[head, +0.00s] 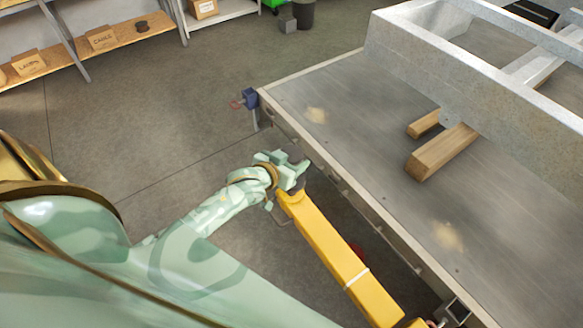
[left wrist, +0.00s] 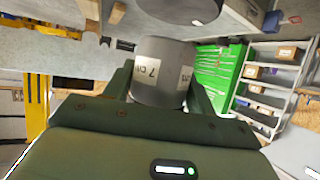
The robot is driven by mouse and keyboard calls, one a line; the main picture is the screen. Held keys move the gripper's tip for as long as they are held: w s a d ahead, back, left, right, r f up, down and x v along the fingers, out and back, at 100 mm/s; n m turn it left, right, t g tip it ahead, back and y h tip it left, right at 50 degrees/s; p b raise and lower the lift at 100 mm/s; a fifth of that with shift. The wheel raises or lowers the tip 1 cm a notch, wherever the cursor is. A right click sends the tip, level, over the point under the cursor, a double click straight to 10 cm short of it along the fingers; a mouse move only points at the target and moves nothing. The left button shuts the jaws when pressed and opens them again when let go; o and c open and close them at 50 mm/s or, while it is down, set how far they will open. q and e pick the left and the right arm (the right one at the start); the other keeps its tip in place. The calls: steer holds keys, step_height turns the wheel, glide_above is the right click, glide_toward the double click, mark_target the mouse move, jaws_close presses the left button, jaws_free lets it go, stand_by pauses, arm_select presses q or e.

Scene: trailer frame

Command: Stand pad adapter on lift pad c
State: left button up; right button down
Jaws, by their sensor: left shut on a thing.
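My left gripper (head: 296,172) is over the near end of the yellow lift arm (head: 335,255), beside the table's long edge. A dark pad (head: 291,187) shows partly at that arm end, under the gripper; I cannot read a letter on it. In the left wrist view, the gripper (left wrist: 157,90) is shut on a dark grey cylinder, the pad adapter (left wrist: 152,70), with white labels, one reading 7 cm. A dark round disc (left wrist: 190,8) lies past the adapter's far end, cut by the top edge, with a narrow gap seen between them. My right gripper is out of view.
The grey metal table (head: 370,150) carries a trailer frame (head: 470,80) and wooden blocks (head: 440,150). A blue clamp (head: 250,98) sits at its corner. Shelves with boxes (head: 102,38) stand at the back left. The floor between is clear.

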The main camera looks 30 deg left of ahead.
arm_select(q)
steer(key=shift+f, duration=1.45)
steer(key=shift+b, duration=0.3)
steer(key=shift+f, duration=0.15)
steer(key=o, duration=1.4)
steer(key=shift+s, duration=0.1)
steer(key=p+v, duration=0.2)
steer(key=v, duration=1)
steer(key=shift+a, duration=0.1)
